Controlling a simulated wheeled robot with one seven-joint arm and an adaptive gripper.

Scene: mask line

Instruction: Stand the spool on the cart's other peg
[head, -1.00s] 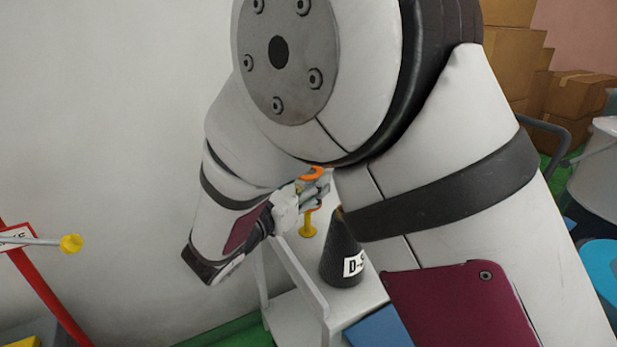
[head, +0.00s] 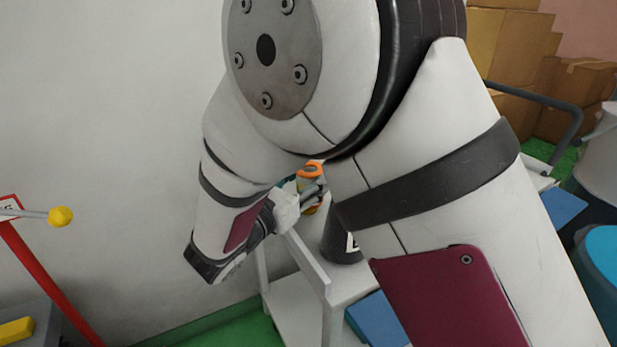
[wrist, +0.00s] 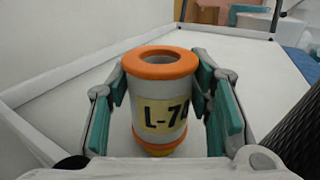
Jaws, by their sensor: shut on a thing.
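The spool (wrist: 161,98) is a pale cylinder with orange rims and a yellow label reading "L-7" and more. It stands upright between the teal-padded fingers of my gripper (wrist: 165,108), which is shut on it. In the head view the spool's orange rim (head: 312,168) shows beside my gripper (head: 308,192), partly hidden by my arm.
A black cone (head: 340,238) with a white label stands on the cart, close to my gripper's right. A red post (head: 45,280) and yellow-tipped rod (head: 60,216) are at left. Cardboard boxes (head: 520,60) are stacked behind.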

